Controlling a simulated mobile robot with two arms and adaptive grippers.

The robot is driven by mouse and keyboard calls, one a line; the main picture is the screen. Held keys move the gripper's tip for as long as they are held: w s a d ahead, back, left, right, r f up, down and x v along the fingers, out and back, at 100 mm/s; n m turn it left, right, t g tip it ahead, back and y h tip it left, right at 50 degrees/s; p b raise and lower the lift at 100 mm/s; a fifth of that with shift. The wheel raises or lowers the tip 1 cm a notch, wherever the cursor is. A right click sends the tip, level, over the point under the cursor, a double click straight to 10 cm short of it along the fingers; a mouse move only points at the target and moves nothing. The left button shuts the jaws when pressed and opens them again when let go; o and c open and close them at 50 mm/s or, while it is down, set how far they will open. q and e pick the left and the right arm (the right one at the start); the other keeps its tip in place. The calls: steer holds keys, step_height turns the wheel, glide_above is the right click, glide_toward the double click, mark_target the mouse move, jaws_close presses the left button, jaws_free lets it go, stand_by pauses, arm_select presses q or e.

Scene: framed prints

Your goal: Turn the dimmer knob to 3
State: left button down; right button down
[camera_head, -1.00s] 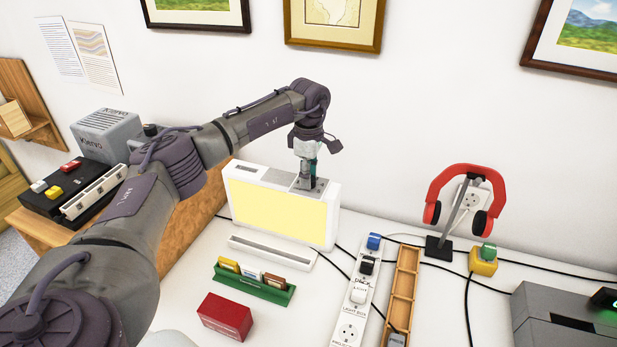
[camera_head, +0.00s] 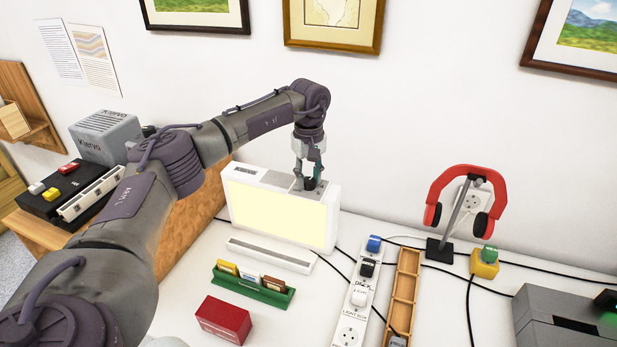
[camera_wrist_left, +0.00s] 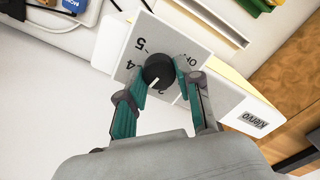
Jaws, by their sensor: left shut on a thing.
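A white light box (camera_head: 232,212) with a pale yellow lit panel (camera_head: 275,212) stands on the table in the head view. My left gripper (camera_head: 309,180) reaches down onto the right end of its top. In the left wrist view, my left gripper (camera_wrist_left: 164,82) has its fingers on either side of the round black dimmer knob (camera_wrist_left: 158,70) and is shut on it. The knob's white mark points toward the lower part of the dial, near a digit partly hidden by the fingers. My right gripper is not in view.
A white power strip (camera_head: 357,300), a wooden tray (camera_head: 402,290) and red headphones (camera_head: 437,190) on a stand are to the right. A green card holder (camera_head: 250,289) and a red box (camera_head: 224,319) stand in front. Cables cross the table.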

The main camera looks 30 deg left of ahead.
mark_target(309, 179)
arm_select(q)
steer(key=shift+m, duration=0.4)
steer(key=c, duration=0.8)
jaws_free()
steer(key=shift+o, duration=0.2)
step_height(309, 179, up, 12)
